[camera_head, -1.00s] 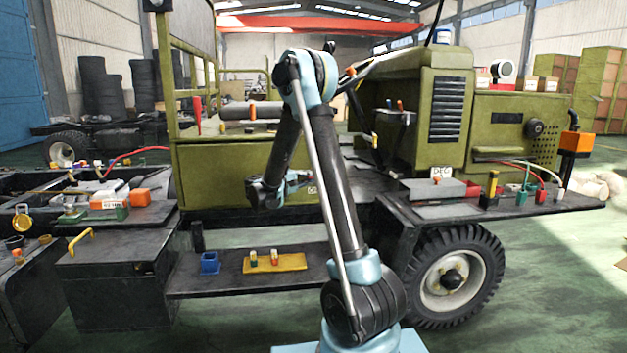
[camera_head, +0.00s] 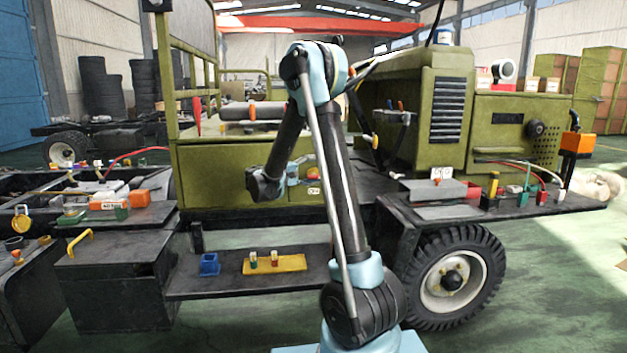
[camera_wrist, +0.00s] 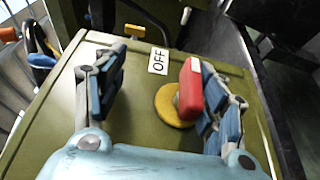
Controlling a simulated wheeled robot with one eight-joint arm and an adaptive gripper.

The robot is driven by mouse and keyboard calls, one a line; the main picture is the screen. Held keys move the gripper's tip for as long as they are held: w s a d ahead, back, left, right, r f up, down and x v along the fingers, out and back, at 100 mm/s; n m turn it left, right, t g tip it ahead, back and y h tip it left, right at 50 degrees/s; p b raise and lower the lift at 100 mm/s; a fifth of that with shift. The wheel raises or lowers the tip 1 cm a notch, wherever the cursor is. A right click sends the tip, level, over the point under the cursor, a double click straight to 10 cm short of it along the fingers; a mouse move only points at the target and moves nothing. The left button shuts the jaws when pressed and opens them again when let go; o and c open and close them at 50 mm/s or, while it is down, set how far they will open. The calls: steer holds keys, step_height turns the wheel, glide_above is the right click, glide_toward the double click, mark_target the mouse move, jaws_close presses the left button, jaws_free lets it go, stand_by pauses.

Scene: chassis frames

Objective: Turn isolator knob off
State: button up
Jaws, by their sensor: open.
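The isolator knob has a red handle (camera_wrist: 190,92) with a pale mark at its upper end, on a round yellow base (camera_wrist: 170,107). A white OFF label (camera_wrist: 158,61) sits just above the base in the wrist view. My gripper (camera_wrist: 160,97) is open, with its fingers on either side of the knob. The handle lies close against the right finger; I cannot tell if they touch. The left finger is well apart from it. In the head view the knob (camera_head: 312,174) shows small on the green body side, just right of my gripper (camera_head: 296,172).
The knob is on a flat olive panel (camera_head: 225,170) of the vehicle. A dark running board (camera_head: 215,285) with a yellow tray (camera_head: 290,264) lies below. A dark fender shelf (camera_head: 560,207) with several parts is at right.

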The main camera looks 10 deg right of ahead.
steer(key=o, duration=0.9)
steer(key=r, duration=0.4)
steer(key=shift+w+a+r, duration=0.15)
steer(key=shift+w+a, duration=0.05)
steer(key=shift+w, duration=0.15)
steer(key=shift+c, duration=0.2)
steer(key=shift+s+r, duration=0.1)
steer(key=shift+r, duration=0.8)
steer(key=shift+s+f+g+y, duration=0.3)
steer(key=shift+s+f+y, duration=0.2)
steer(key=shift+s+f, duration=0.55)
steer(key=shift+s+a+r, duration=0.1)
steer(key=shift+s+r, duration=0.4)
steer(key=shift+c, duration=0.5)
steer(key=shift+w+a+f, duration=0.15)
steer(key=shift+a+f, duration=0.15)
steer(key=shift+a, duration=0.05)
steer(key=shift+c, duration=1.3)
steer(key=shift+v, duration=0.8)
steer(key=c, duration=0.8)
steer(key=shift+s+v, duration=0.2)
steer(key=shift+v, duration=8.35)
steer(key=shift+f, duration=0.2)
